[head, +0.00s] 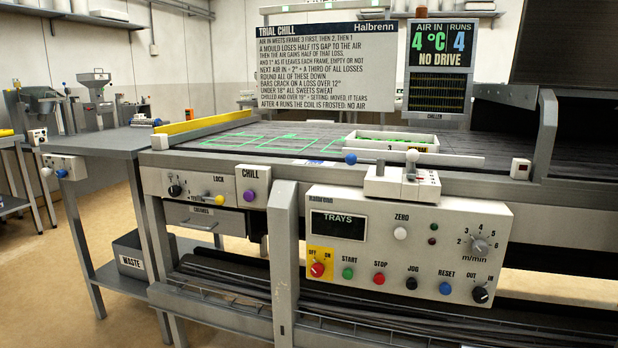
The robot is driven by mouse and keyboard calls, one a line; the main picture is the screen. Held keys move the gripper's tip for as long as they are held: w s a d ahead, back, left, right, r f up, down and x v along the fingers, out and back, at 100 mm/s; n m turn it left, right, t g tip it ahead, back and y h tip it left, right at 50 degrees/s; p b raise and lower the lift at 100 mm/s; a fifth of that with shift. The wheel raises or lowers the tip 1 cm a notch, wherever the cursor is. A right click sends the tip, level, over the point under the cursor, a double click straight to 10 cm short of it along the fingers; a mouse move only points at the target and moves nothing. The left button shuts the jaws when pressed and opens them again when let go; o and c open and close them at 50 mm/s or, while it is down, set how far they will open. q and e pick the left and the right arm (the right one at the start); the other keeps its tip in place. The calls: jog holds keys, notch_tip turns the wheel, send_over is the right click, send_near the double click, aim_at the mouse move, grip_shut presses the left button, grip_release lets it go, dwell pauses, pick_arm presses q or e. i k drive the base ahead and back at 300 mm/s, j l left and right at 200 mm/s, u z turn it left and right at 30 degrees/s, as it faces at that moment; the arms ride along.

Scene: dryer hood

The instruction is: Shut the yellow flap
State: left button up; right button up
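The yellow flap (204,121) is a long narrow strip along the left end of the grey belt table (330,130). It appears to stand up along that edge, and I cannot tell its exact angle. A white block (160,141) sits at its near end. Neither of my grippers is in view.
A white tray (455,158) with green contents lies on the belt beside green outlined frames (275,142). A control box (405,245) and a CHILL panel (252,186) project at the front. A side table (90,141) stands left. Open floor (30,285) lies front left.

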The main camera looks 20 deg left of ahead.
aim_at(169, 129)
jog(key=i+j+z, duration=0.1)
jog(key=j, duration=1.15)
jog(key=i+j+z, duration=0.15)
jog(key=j, duration=1.15)
jog(key=j+z, duration=0.1)
jog(key=j, duration=1.15)
jog(key=k+j+z, duration=0.1)
jog(key=j, duration=1.15)
jog(key=j+z, duration=0.1)
jog(key=j, duration=1.2)
jog(key=k, duration=0.05)
